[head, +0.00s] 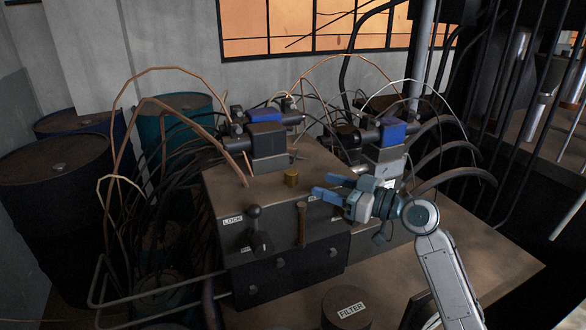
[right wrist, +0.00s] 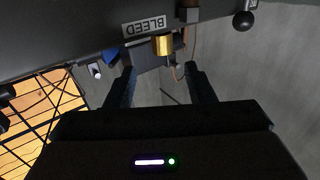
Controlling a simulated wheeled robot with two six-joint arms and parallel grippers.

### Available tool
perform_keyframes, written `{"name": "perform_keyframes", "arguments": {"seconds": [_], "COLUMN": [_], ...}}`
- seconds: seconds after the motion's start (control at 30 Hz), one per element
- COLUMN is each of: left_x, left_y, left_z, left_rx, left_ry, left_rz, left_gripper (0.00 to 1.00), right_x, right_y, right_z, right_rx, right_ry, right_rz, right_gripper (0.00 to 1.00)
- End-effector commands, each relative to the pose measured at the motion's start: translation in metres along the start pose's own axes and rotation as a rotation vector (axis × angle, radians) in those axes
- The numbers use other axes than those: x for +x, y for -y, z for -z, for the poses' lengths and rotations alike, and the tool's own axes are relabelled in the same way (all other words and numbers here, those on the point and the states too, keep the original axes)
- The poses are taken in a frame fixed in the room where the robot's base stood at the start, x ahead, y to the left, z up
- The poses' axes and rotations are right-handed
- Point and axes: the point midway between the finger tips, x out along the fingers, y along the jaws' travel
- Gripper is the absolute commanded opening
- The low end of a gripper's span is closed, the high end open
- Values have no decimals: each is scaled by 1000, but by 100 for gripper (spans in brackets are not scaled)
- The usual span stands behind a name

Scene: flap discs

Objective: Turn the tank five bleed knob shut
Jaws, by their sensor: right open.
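The brass bleed knob (head: 291,178) stands upright on top of the brown tank, near its front edge. In the right wrist view the knob (right wrist: 163,45) sits beside a white BLEED label (right wrist: 146,26). My right gripper (head: 322,187) is open and empty, just to the right of the knob in the head view, with its fingers pointing left toward it. In the right wrist view the knob shows beyond the gap between the two dark fingers (right wrist: 160,68), not between them. My left gripper is not in view.
The brown tank (head: 225,205) carries valve blocks with blue caps (head: 265,115) and many hoses. A dark ball-topped lever (head: 254,212) and a brown handle (head: 301,222) are on its front. A FILTER cap (head: 345,310) stands in front. Drums (head: 60,180) stand left.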

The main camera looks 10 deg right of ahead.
Motion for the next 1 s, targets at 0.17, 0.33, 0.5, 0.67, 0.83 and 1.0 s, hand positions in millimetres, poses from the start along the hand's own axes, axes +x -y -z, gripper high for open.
{"name": "perform_keyframes", "arguments": {"seconds": [0.17,0.33,0.5,0.67,0.83,1.0], "left_x": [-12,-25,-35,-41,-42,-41], "left_y": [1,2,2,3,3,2], "left_z": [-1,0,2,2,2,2], "left_rx": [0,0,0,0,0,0], "left_ry": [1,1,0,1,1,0], "left_rz": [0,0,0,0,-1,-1], "left_gripper": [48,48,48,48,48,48], "right_x": [24,53,79,95,101,101], "right_y": [2,2,2,1,1,1], "right_z": [5,5,4,2,0,0], "right_rx": [5,5,4,2,1,0], "right_ry": [-3,-2,-1,1,1,1], "right_rz": [2,2,2,0,0,0], "right_gripper": [49,49,49,49,49,49]}}
